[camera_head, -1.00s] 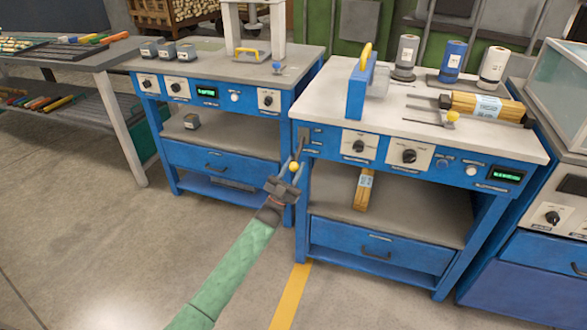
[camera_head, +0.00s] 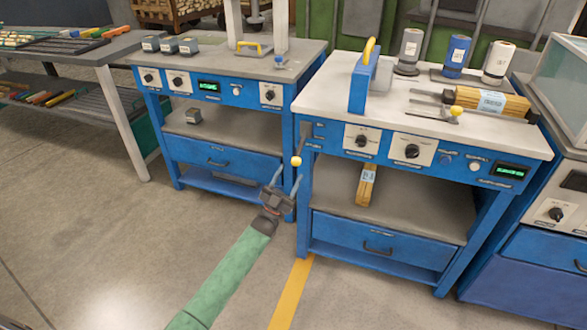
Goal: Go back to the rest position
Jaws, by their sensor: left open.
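My left gripper (camera_head: 287,180) is open, on a green-sleeved arm that comes in from the bottom left. Its two fingers point up toward a lever with a yellow ball knob (camera_head: 296,161) on the left side of the middle blue workbench's front. The knob lies just beyond the fingertips, and nothing shows between the fingers. The lever hangs downward from its slot plate. My right gripper is not in view.
The middle workbench (camera_head: 330,98) carries a blue press with a yellow handle (camera_head: 364,80), several rolls and a bundle of wood (camera_head: 490,101). Another blue workbench (camera_head: 222,160) stands to its left. Open floor (camera_head: 90,240) lies at the lower left.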

